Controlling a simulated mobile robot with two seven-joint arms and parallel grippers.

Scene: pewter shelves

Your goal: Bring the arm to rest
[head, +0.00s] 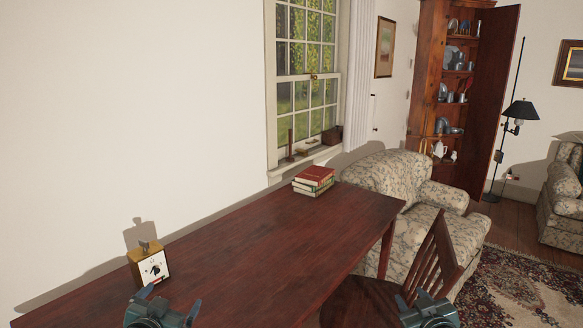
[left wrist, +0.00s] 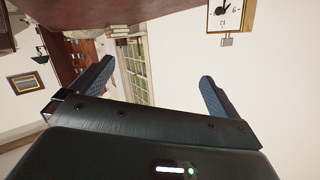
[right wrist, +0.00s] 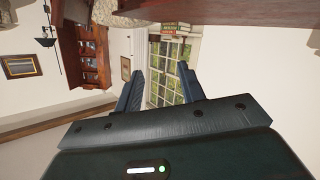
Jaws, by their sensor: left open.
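My left gripper (head: 172,298) shows at the bottom of the head view, by the front edge of the dark red table (head: 255,240). Its two fingers stand wide apart in the left wrist view (left wrist: 157,72), with nothing between them. My right gripper (head: 411,298) shows at the bottom right of the head view, over the wooden chair (head: 435,255) as seen there. In the right wrist view (right wrist: 160,72) its fingers are apart with a smaller gap and hold nothing. Only the ends of both arms are in the head view.
A small clock (head: 150,266) stands on the table's left part, close to my left gripper in the picture. Stacked books (head: 314,180) lie at the far end. A floral sofa (head: 395,180) and a tall cabinet (head: 430,70) stand beyond. The table's middle is clear.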

